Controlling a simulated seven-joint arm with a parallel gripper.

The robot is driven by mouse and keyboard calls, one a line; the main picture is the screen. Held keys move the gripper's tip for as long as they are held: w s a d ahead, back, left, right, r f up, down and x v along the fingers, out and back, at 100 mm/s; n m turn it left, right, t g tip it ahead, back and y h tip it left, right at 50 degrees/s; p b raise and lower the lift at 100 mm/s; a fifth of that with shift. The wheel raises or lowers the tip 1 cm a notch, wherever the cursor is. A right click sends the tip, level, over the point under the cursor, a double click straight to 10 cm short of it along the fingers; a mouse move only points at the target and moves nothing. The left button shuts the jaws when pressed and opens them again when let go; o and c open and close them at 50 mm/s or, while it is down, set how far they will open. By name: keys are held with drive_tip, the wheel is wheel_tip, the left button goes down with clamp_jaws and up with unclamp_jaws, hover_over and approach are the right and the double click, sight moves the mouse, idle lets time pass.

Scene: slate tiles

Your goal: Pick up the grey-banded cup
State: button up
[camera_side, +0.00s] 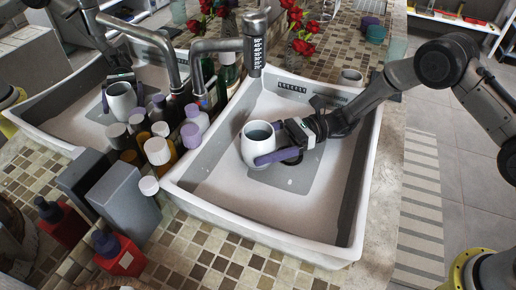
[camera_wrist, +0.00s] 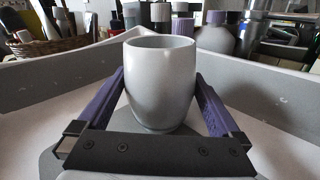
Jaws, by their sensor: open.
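A pale cup (camera_side: 258,143) with a grey inside stands upright in the white sink, in front of my gripper (camera_side: 272,150). The wrist view shows the same cup (camera_wrist: 160,85) close up, plain pale grey; I cannot make out a separate band on it. My gripper (camera_wrist: 160,112) is open, with one purple finger on each side of the cup. The fingers reach around its lower half; whether they touch it I cannot tell. The cup rests on a grey patch of the sink floor.
The white sink's (camera_side: 250,238) walls enclose the cup. Several bottles (camera_side: 158,150) crowd the ledge on the left, with a metal tap (camera_side: 215,46) above. A mirror behind them reflects the scene. The sink floor around the cup is clear.

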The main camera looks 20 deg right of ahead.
drive_tip(key=shift+c, duration=0.2)
drive_tip(key=shift+r, duration=0.1)
clamp_jaws()
drive_tip(key=shift+r, duration=0.1)
drive_tip(key=shift+r, duration=0.6)
drive_tip(key=s+d+r, duration=0.8)
drive_tip(key=s+r, duration=0.3)
drive_tip(key=shift+s+r, duration=0.25)
drive_tip(key=shift+r, duration=0.05)
